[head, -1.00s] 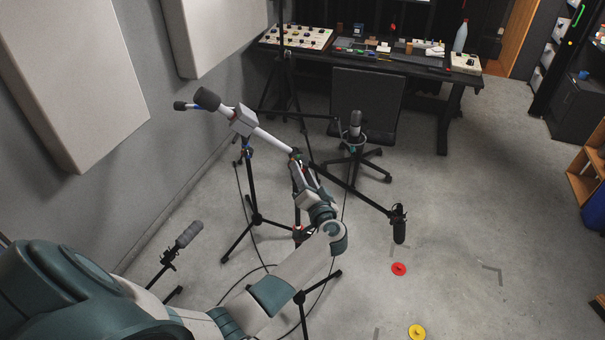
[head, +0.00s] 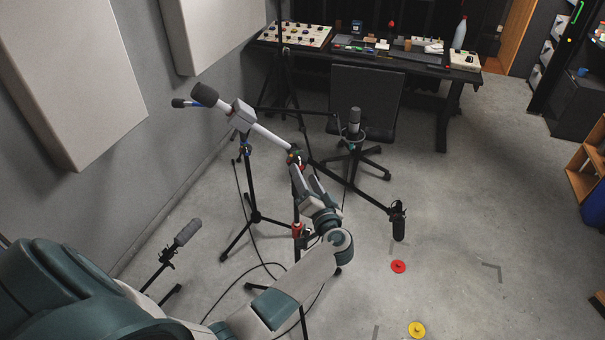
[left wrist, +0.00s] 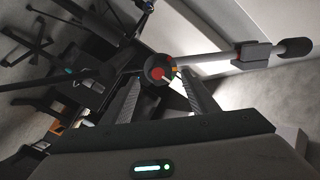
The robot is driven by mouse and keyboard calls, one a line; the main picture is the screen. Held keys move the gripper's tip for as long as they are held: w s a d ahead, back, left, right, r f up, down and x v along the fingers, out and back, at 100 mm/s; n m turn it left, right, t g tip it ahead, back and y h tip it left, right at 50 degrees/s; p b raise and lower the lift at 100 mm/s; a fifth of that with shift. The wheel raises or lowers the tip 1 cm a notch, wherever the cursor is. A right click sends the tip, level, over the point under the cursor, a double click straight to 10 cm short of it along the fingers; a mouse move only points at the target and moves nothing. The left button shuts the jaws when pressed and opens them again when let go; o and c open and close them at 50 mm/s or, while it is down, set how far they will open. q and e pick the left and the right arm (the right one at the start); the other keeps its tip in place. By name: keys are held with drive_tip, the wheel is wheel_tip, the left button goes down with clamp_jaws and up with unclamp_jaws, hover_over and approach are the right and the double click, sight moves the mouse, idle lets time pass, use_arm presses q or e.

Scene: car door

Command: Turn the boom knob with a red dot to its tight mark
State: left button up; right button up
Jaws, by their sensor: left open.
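The boom knob with a red dot (left wrist: 158,70) shows in the left wrist view as a dark round knob with a red spot, just beyond and between my finger tips. Coloured marks, orange and red, show beside it. In the head view the knob's joint (head: 295,157) sits where the boom (head: 268,137) meets its stand, partly hidden by my gripper. My left gripper (head: 300,168) is at that joint, its fingers (left wrist: 160,85) apart on either side of the knob. I cannot tell whether they touch it. My right gripper is not in view.
More microphone stands stand around, one with a hanging black microphone (head: 398,222) and one with a grey microphone (head: 187,232). A chair (head: 366,103) and a desk (head: 440,68) are behind. Cables (head: 243,270) lie on the floor. Open floor is at right.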

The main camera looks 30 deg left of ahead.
use_arm(q)
drive_tip(key=b+v, duration=0.3)
drive_tip(key=v, duration=1)
drive_tip(key=shift+s+d, duration=0.25)
drive_tip(key=shift+d, duration=0.05)
